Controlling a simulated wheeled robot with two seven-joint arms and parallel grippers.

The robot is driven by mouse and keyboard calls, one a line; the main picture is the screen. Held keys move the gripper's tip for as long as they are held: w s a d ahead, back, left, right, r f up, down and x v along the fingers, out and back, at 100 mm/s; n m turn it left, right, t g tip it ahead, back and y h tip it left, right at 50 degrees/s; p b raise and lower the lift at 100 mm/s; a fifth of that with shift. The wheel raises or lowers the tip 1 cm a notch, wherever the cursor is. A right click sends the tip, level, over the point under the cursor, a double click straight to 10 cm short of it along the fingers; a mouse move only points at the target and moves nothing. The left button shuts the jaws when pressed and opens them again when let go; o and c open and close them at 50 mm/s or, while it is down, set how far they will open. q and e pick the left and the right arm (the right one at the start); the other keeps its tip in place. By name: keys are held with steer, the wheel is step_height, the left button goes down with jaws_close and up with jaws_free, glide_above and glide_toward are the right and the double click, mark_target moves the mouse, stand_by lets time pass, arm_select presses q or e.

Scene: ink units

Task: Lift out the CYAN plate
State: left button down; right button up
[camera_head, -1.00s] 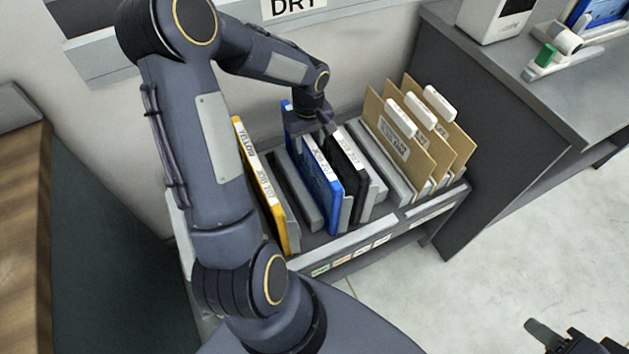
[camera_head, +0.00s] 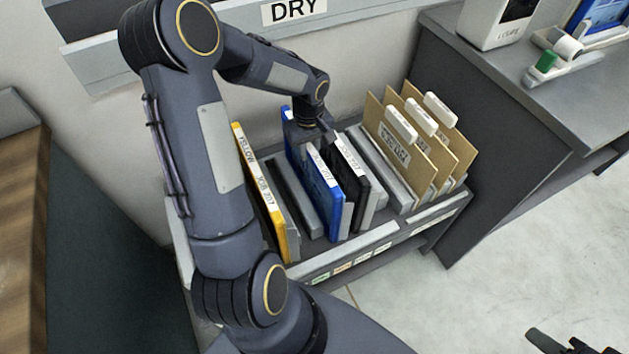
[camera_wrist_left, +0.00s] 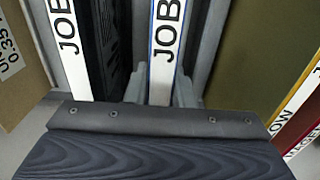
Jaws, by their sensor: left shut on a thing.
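The cyan plate (camera_head: 328,195) looks bright blue and has a white label strip along its top edge. It stands upright in a slot of the rack, between the yellow plate and the black plate. My left gripper (camera_head: 312,136) is shut on its top edge, toward the back. In the left wrist view, the cyan plate's label strip (camera_wrist_left: 164,50) reads "JOB" and runs down between my fingers; the fingertips are largely hidden. My right gripper (camera_head: 562,342) shows only partly at the bottom right corner, far from the rack.
The yellow plate (camera_head: 262,200) stands to the left and the black plate (camera_head: 352,180) close on the right. Brown folders with white tabs (camera_head: 402,122) stand at the rack's right end. The rack's front rail (camera_head: 345,250) is low. A grey cabinet (camera_head: 480,130) stands to the right.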

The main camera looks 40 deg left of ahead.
arm_select(q)
step_height(320, 180, up, 11)
steer(key=p, duration=0.7)
steer(key=shift+f, duration=0.15)
